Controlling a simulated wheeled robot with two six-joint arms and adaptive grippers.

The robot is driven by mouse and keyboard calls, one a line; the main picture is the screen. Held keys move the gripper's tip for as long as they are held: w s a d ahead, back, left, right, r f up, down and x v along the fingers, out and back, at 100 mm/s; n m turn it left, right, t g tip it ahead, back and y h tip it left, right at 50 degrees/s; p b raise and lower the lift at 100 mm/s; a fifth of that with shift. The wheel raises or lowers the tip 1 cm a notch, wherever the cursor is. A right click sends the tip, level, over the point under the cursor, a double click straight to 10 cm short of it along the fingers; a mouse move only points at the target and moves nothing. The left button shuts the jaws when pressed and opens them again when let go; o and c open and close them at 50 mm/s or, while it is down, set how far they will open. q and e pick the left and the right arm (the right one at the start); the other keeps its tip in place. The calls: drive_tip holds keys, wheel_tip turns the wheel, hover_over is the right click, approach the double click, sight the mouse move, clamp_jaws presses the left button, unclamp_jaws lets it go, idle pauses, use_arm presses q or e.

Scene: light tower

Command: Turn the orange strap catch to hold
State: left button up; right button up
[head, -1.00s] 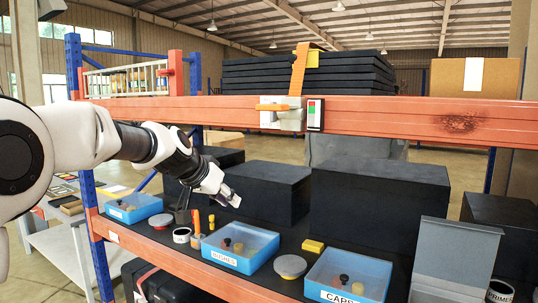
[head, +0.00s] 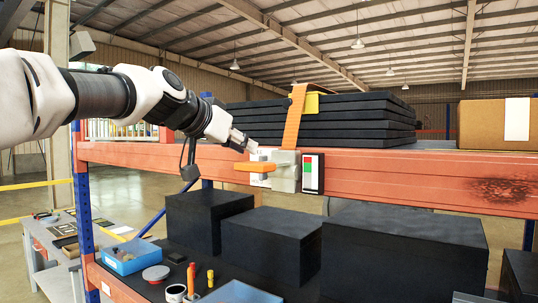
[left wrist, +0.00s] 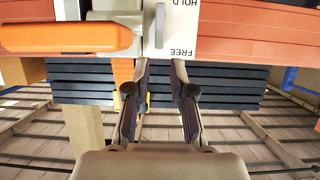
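The orange strap (head: 292,118) runs down over the black slabs to a grey ratchet body (head: 286,176) on the orange beam. An orange handle (head: 255,167) sticks out to its left; it also shows in the left wrist view (left wrist: 65,38). There a small pale lever (left wrist: 160,25) stands on a white plate (left wrist: 205,28) lettered HOLD and FREE, seen upside down. My left gripper (head: 251,147) is beside the catch's upper left in the head view. In the left wrist view its fingers (left wrist: 160,68) are apart and empty, just short of the plate. My right gripper is out of view.
A red, green and white marker (head: 313,173) sits right of the ratchet. The beam (head: 410,178) spans the picture. A cardboard box (head: 490,124) is at right.

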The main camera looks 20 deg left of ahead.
use_arm(q)
drive_tip(key=p+x, duration=0.2)
drive_tip(key=x, duration=0.4)
drive_tip(key=shift+w+d+f+p, duration=0.15)
drive_tip(key=shift+f+p, duration=0.05)
drive_tip(key=shift+p, duration=0.1)
drive_tip(key=shift+s+a+r, duration=0.15)
drive_tip(key=shift+s+a, duration=0.1)
drive_tip(key=shift+s, duration=0.15)
drive_tip(key=shift+c, duration=0.4)
drive_tip(key=shift+s+r, duration=0.15)
drive_tip(key=shift+s, duration=0.15)
clamp_jaws()
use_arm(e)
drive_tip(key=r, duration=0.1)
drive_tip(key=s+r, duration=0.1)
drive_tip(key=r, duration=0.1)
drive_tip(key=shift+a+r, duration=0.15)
